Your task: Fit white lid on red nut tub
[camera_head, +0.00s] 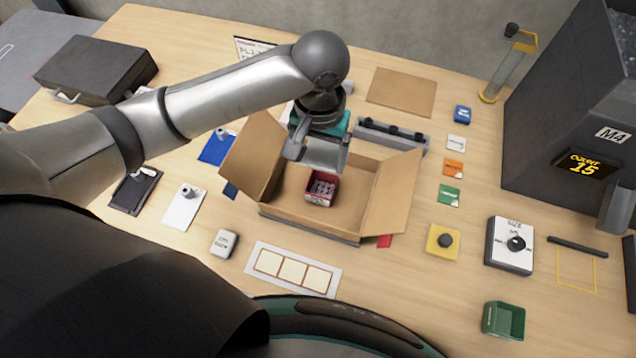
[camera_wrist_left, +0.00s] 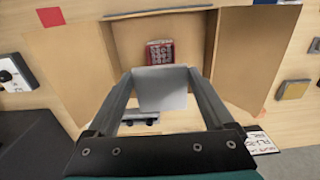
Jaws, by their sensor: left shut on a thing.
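The red nut tub (camera_head: 321,188) stands inside an open cardboard box (camera_head: 352,207), its top open with contents showing. It also shows in the left wrist view (camera_wrist_left: 159,52). My left gripper (camera_head: 320,158) is over the back part of the box. In the wrist view, my left gripper (camera_wrist_left: 161,92) is shut on the pale white lid (camera_wrist_left: 161,88), held between the two fingers. The lid is apart from the tub in that picture, and its height above it is hard to tell. My right gripper is not in view.
The box flaps (camera_head: 393,192) stand out at its sides. A green tub (camera_head: 503,320) is at the front right. A white switch box (camera_head: 509,245) and a dark machine (camera_head: 560,120) stand right. A dark case (camera_head: 95,70) is at the back left.

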